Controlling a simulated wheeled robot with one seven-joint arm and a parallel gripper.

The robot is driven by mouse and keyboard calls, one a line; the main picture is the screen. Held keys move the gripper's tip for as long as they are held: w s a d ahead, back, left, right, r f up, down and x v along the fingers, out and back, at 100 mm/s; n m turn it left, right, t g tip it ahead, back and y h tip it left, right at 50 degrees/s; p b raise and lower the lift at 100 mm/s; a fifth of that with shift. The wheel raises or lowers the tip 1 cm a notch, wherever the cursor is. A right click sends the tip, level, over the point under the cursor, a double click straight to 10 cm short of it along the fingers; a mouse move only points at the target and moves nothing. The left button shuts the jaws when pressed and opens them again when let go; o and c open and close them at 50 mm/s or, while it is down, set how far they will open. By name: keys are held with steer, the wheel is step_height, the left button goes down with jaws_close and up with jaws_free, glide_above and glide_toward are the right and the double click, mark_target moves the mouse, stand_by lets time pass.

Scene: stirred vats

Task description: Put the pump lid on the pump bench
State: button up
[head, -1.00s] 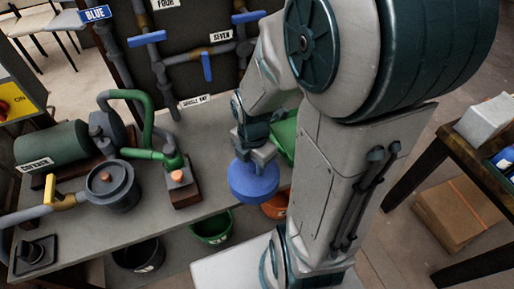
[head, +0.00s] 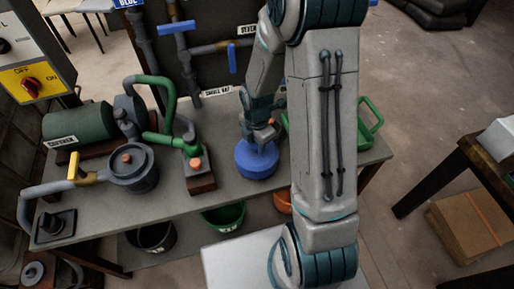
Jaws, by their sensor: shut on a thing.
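The pump lid, a round blue disc (head: 257,162), hangs under my gripper (head: 261,138), which is shut on its top. The lid is over the right part of the pump bench (head: 110,213), close to its front edge. I cannot tell whether its underside touches the bench top. On the bench to the left stand a green-grey motor cylinder (head: 75,125), a round grey pump housing (head: 133,168) with an orange knob, and a green pipe fitting on a dark block (head: 198,178). My arm hides part of the bench at the right.
A green basket (head: 369,120) stands at the bench's right end, partly behind my arm. Buckets, one green (head: 223,218), sit below the bench. A control box with a red switch (head: 33,87) is at left. A dark table (head: 470,165) and cardboard box (head: 465,228) are at right.

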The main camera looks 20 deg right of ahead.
steer(key=shift+f, duration=1.4)
steer(key=shift+f, duration=0.15)
steer(key=o, duration=1)
steer(key=shift+o, duration=0.2)
